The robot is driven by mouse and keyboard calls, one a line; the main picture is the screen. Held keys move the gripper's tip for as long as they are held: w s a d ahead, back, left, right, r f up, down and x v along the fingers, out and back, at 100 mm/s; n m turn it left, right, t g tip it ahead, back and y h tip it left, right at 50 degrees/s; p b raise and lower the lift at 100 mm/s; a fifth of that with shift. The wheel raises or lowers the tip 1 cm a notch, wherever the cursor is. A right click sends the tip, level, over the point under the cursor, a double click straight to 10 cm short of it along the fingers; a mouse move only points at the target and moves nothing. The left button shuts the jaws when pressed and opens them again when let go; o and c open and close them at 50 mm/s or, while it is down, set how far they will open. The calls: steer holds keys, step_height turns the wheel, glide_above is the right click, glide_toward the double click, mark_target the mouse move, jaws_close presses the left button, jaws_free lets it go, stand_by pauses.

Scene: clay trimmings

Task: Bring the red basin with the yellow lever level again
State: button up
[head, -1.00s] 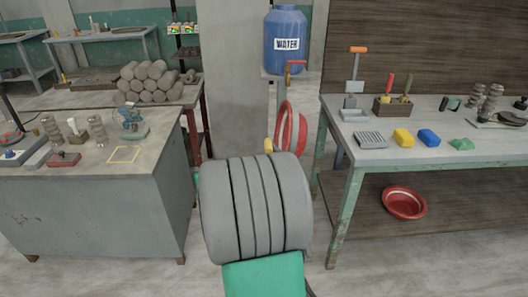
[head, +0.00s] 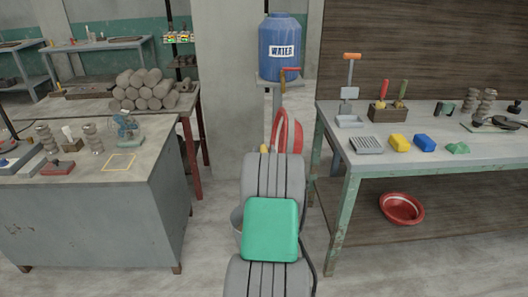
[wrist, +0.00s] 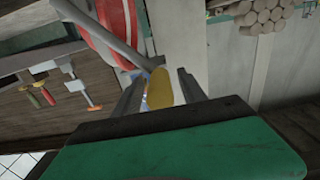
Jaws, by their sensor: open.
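The red basin (head: 290,133) is tipped steeply on its side below the water barrel's tap, with part of it behind my arm. In the wrist view the red basin (wrist: 112,25) fills the top left, with a grey bar across its front. The yellow lever (head: 264,149) just shows above my arm. In the wrist view the yellow lever (wrist: 160,90) stands between the two fingers of my gripper (wrist: 160,78). The gripper is open, with gaps visible beside the lever. My arm hides the gripper in the head view.
A blue water barrel (head: 281,47) with a red tap (head: 290,71) stands above the basin. A grey bucket (head: 236,222) is partly behind my arm. Workbenches stand left (head: 85,215) and right (head: 340,205). Another red bowl (head: 401,208) lies on the right bench's lower shelf.

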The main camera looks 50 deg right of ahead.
steer(key=shift+c, duration=0.6)
steer(key=c, duration=0.9)
jaws_close()
steer(key=shift+w+a, duration=0.1)
